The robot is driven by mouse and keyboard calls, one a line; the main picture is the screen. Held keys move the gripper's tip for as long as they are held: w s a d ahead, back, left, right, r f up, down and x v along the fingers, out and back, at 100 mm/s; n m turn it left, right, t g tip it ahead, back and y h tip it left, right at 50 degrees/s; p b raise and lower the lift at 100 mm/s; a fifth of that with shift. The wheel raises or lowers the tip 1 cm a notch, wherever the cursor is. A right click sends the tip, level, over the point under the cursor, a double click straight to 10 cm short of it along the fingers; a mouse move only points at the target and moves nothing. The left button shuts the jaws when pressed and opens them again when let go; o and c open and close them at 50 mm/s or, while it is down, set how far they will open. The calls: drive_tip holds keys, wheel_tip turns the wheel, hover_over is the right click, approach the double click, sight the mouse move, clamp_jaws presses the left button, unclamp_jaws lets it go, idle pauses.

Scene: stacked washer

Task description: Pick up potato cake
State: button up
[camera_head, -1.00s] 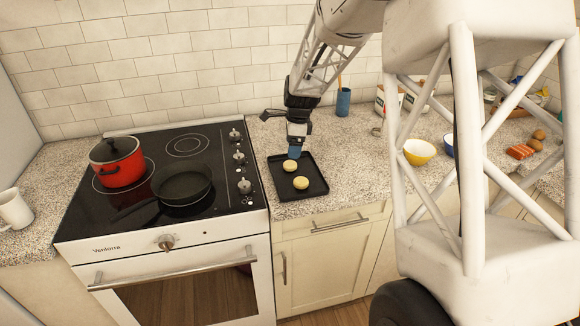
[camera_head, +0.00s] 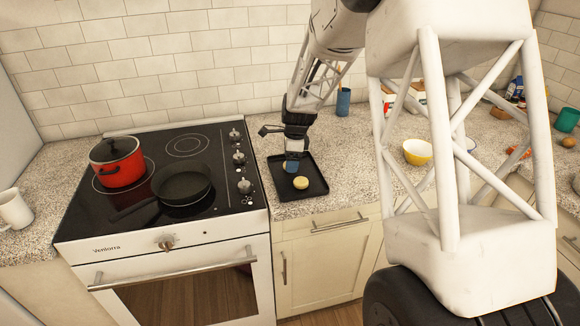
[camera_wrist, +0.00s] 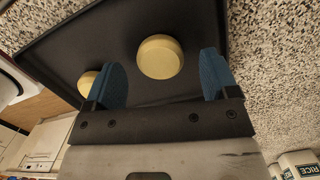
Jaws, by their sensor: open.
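Two round, pale yellow potato cakes lie on a black baking tray (camera_head: 316,189) on the counter. The near potato cake (camera_head: 301,183) shows clearly in the head view; the far one is hidden there by my gripper (camera_head: 291,167). In the wrist view, one potato cake (camera_wrist: 160,57) lies ahead, between the lines of my open blue fingers (camera_wrist: 163,82). The other potato cake (camera_wrist: 88,82) is at the left, partly covered by the left finger. My gripper is over the tray, empty; I cannot tell its exact height.
The stove left of the tray holds a red pot (camera_head: 118,167) and a dark frying pan (camera_head: 182,186). A blue cup (camera_head: 343,101) stands behind, by the wall. A yellow bowl (camera_head: 417,152) is to the right. Counter around the tray is clear.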

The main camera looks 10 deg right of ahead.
drive_tip(key=shift+a+f, duration=0.1)
drive_tip(key=shift+f, duration=0.55)
drive_tip(key=shift+c, duration=0.2)
drive_tip(key=c, duration=1)
